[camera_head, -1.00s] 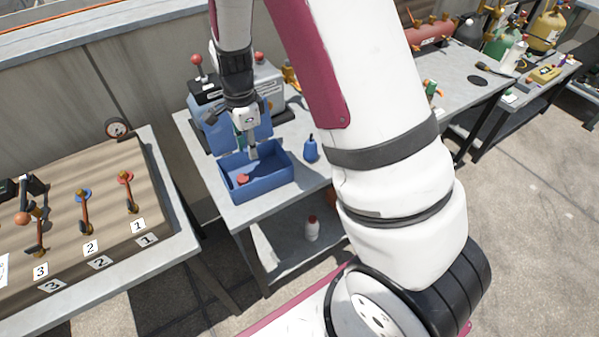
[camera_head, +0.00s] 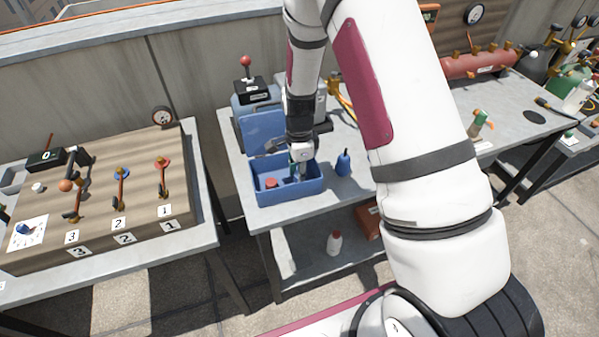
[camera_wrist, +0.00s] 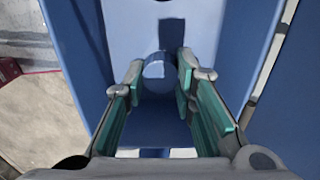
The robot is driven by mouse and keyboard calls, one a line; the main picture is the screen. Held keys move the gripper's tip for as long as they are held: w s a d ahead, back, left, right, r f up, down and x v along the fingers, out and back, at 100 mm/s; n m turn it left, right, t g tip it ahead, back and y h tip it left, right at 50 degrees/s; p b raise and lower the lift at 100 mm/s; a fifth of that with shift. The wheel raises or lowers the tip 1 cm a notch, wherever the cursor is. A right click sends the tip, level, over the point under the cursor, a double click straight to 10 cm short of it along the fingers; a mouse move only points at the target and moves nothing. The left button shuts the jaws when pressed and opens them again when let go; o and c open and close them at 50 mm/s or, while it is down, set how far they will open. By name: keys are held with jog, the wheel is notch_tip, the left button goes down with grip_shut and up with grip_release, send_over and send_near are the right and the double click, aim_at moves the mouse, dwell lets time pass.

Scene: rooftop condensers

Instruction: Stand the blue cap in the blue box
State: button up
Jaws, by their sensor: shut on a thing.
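The blue box (camera_head: 291,194) stands on the grey bench with its lid (camera_head: 262,130) open at the back. A red cap (camera_head: 271,183) lies inside it at the left. My gripper (camera_head: 300,178) reaches down inside the right part of the box. In the wrist view my gripper (camera_wrist: 160,75) has its teal-padded fingers closed on the blue cap (camera_wrist: 157,69), a small round blue piece. The box's blue walls and floor surround it there. In the head view the fingers hide most of the cap, and I cannot tell whether it touches the floor.
A blue bottle (camera_head: 343,163) stands right of the box. A machine with a red-knobbed lever (camera_head: 246,62) stands behind the box. A wooden valve panel (camera_head: 110,195) fills the left bench. A white bottle (camera_head: 334,243) stands on the shelf below.

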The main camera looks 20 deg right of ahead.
jog(key=shift+f, duration=0.2)
jog(key=o, duration=0.8)
jog(key=shift+c, duration=0.2)
